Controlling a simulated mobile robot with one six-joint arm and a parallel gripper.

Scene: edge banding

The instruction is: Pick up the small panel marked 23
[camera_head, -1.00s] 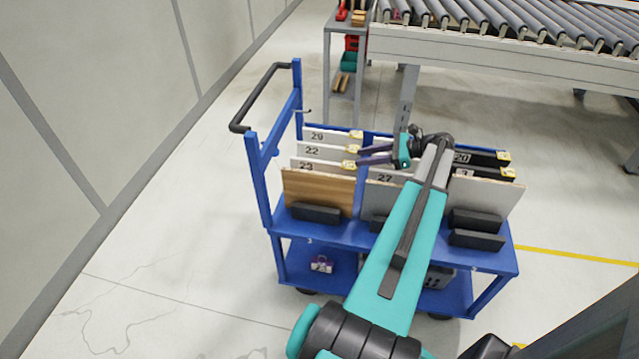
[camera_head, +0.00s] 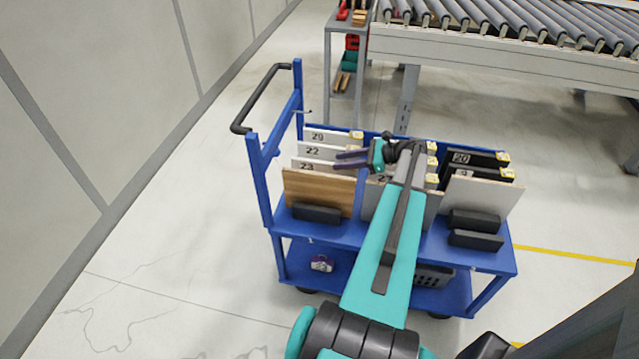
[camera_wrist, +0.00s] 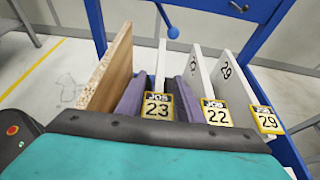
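The small white panel marked 23 (camera_head: 306,166) stands upright on the blue cart, behind a wood-brown panel (camera_head: 318,192). In the wrist view, panel 23 (camera_wrist: 161,66) shows as a thin upright edge with a yellow tag reading 23 (camera_wrist: 158,106). My gripper (camera_head: 342,160) is at the right end of the left panel group, its purple fingers pointing left. In the wrist view my gripper (camera_wrist: 158,88) is open, with one finger on each side of panel 23. Gaps show beside the panel; the lower contact area is hidden.
White panels marked 22 (camera_wrist: 193,62) and 29 (camera_wrist: 232,72) stand close beside panel 23, with narrow gaps. More panels, including a black one marked 20 (camera_head: 470,158), stand to the right. The cart (camera_head: 345,232) has a handle on its left. A roller conveyor (camera_head: 500,50) is behind.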

